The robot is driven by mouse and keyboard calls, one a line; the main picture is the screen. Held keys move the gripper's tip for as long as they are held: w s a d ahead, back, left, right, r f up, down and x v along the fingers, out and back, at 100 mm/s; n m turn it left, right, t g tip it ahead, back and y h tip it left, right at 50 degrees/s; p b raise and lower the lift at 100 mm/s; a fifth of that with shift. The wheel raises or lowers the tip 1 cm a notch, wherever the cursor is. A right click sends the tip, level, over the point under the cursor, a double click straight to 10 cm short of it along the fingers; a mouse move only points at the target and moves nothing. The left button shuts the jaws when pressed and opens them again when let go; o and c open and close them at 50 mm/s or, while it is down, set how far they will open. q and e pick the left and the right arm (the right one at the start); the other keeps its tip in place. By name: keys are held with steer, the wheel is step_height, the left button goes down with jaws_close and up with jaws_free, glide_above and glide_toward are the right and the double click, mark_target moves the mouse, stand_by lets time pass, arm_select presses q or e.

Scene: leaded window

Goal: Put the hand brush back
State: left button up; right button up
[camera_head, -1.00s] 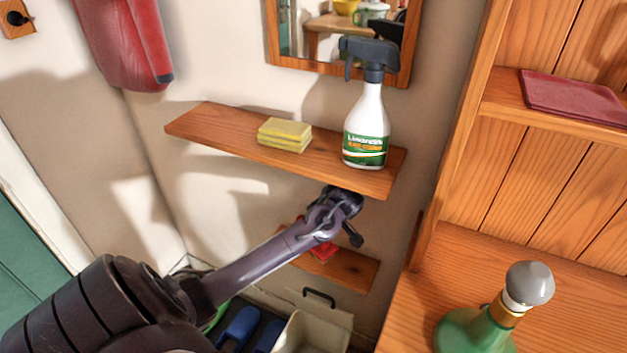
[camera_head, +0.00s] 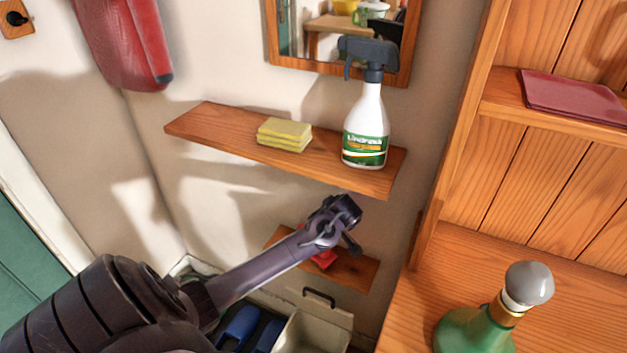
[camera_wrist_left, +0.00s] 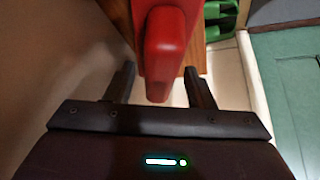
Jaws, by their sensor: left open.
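A red object with a rounded handle end, which I take for the hand brush (camera_head: 324,259), lies on the small lower wooden shelf (camera_head: 355,272). My left arm hides much of it, and I see no bristles. In the left wrist view the red handle (camera_wrist_left: 168,50) reaches down between the two fingers. My left gripper (camera_wrist_left: 160,84) is open, with a finger on either side of the handle and gaps visible. In the head view my left gripper (camera_head: 345,222) is just below the upper shelf, above the lower one. My right gripper is not in view.
The upper shelf (camera_head: 215,128) holds yellow sponges (camera_head: 285,134) and a spray bottle (camera_head: 366,130). A caddy (camera_head: 318,328) with blue things stands below. A green bottle (camera_head: 478,328) stands on the cabinet at right. A red item (camera_head: 122,45) hangs upper left.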

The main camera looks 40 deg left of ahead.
arm_select(q)
steer(key=v, duration=0.7)
steer(key=shift+d+r, duration=0.15)
steer(key=shift+r, duration=0.2)
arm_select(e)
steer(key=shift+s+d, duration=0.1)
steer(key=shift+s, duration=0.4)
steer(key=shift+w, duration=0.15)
